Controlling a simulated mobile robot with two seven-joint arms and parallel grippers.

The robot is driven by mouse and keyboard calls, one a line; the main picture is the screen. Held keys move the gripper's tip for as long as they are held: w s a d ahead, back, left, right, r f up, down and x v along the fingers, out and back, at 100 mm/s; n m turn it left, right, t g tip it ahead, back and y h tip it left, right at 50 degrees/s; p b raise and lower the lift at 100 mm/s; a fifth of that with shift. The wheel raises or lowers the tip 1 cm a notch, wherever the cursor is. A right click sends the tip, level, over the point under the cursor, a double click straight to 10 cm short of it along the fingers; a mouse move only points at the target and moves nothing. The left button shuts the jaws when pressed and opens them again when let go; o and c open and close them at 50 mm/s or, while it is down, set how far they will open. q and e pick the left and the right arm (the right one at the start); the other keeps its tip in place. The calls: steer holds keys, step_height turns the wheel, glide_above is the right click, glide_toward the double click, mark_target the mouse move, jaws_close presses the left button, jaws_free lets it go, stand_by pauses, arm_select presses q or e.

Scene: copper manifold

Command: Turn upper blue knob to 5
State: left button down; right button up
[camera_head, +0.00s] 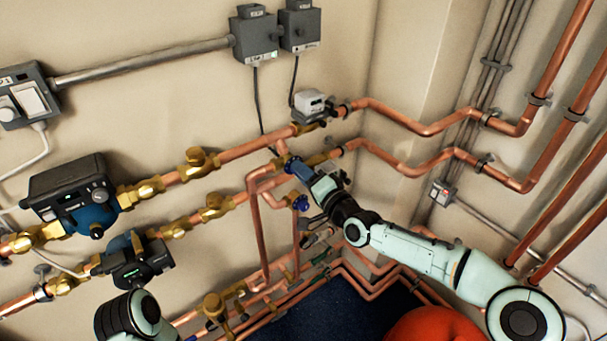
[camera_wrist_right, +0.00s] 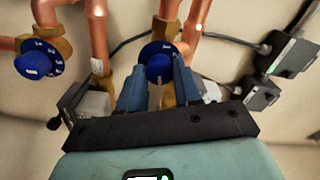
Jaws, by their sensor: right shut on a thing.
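The upper blue knob (camera_wrist_right: 158,60) sits between the two blue-grey fingers of my right gripper (camera_wrist_right: 158,86), which is shut on it. Its pale marks are too small to read, so I cannot tell its setting. In the head view my right gripper (camera_head: 304,174) is up against the copper and brass pipework and largely hides this knob. The lower blue knob (camera_head: 301,203) is free just below the gripper; it also shows in the wrist view (camera_wrist_right: 38,60) with white numerals around its face. Only a link of my left arm shows at the lower left; its gripper is out of view.
Copper pipes (camera_head: 413,131) run along the wall and around the corner close to the right gripper. A grey actuator box (camera_head: 312,103) sits above it. Two pumps (camera_head: 75,200) (camera_head: 137,262) stand at left. A red rounded object (camera_head: 435,326) is at bottom right.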

stand_by(0.4)
steer(key=o, duration=1)
steer(key=shift+o, duration=0.2)
arm_select(q)
steer(key=shift+s+f+b, duration=0.2)
steer(key=shift+f+b, duration=0.15)
steer(key=shift+f, duration=0.05)
arm_select(e)
steer(key=v, duration=1.3)
steer(key=shift+s, duration=0.2)
steer(key=shift+d, duration=0.15)
